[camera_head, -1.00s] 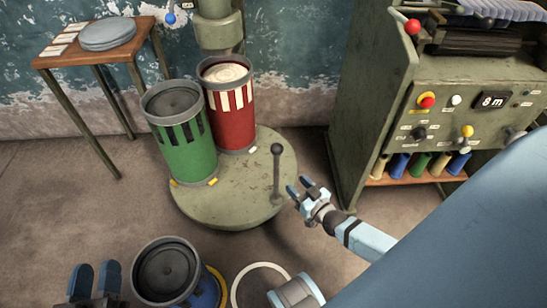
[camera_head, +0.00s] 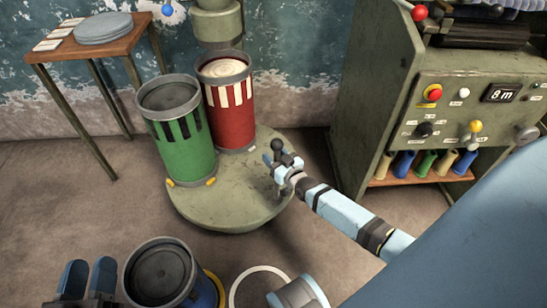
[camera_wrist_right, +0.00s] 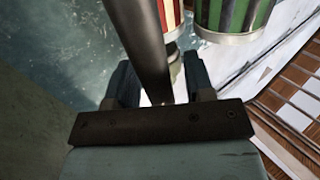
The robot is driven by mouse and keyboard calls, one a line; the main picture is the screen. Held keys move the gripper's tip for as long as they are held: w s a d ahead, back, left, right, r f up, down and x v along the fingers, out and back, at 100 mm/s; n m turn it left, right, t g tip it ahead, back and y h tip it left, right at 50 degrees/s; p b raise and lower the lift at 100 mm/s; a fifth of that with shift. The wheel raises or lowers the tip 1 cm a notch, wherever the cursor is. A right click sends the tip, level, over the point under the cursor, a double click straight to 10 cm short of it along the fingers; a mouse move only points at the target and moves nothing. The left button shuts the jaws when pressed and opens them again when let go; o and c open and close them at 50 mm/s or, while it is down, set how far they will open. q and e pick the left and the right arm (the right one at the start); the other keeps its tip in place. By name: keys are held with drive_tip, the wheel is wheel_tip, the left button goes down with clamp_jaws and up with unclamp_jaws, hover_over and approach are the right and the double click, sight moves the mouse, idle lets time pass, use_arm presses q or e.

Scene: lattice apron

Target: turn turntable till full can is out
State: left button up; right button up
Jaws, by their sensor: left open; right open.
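The round grey-green turntable (camera_head: 235,205) carries two cans. The red and white can (camera_head: 232,112) at the back is filled with pale material nearly to its rim. The green can (camera_head: 185,140) in front left has a dark interior. The turntable's upright handle (camera_head: 278,146) has a dark ball knob. My right gripper (camera_head: 281,165) is at the handle, open. In the right wrist view the dark handle post (camera_wrist_right: 140,45) passes between its open fingers (camera_wrist_right: 155,88). My left gripper (camera_head: 88,278) is open and empty at the lower left, away from the turntable.
A can with a dark interior (camera_head: 160,272) stands on the floor beside my left gripper. A white ring (camera_head: 262,275) is marked on the floor near it. A control cabinet (camera_head: 400,105) stands to the right. A small table (camera_head: 85,47) with grey discs stands at the left.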

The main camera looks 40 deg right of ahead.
drive_tip(key=shift+w, duration=0.25)
clamp_jaws()
drive_tip(key=shift+a, duration=0.1)
